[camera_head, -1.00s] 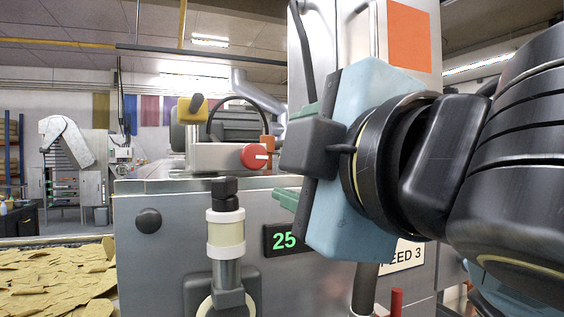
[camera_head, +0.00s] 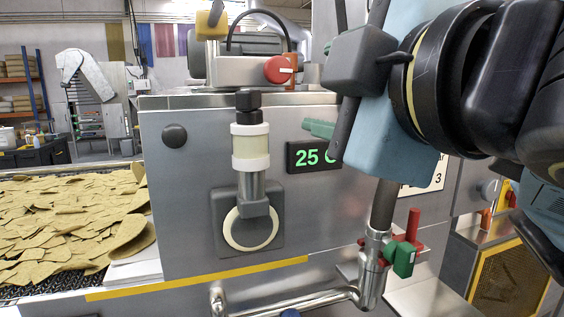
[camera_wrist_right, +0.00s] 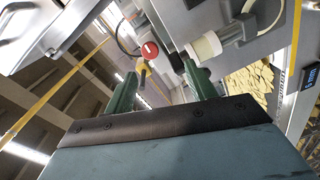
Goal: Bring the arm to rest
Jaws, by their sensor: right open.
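My right gripper (camera_head: 322,129) is at the upper right of the head view, in front of the grey machine. It has a pale blue body, and one green finger shows to the left of it. In the right wrist view its two green fingers (camera_wrist_right: 160,86) stand apart with nothing between them. A red button and a white-collared fitting show beyond the fingers. My left gripper is in neither view.
The grey machine (camera_head: 205,205) fills the middle, with a "25" display (camera_head: 313,156), a red button (camera_head: 278,69) and a white-collared fitting (camera_head: 250,147). A steel pipe (camera_head: 300,301) with red and green handles is below. Chips (camera_head: 65,225) cover the belt at left.

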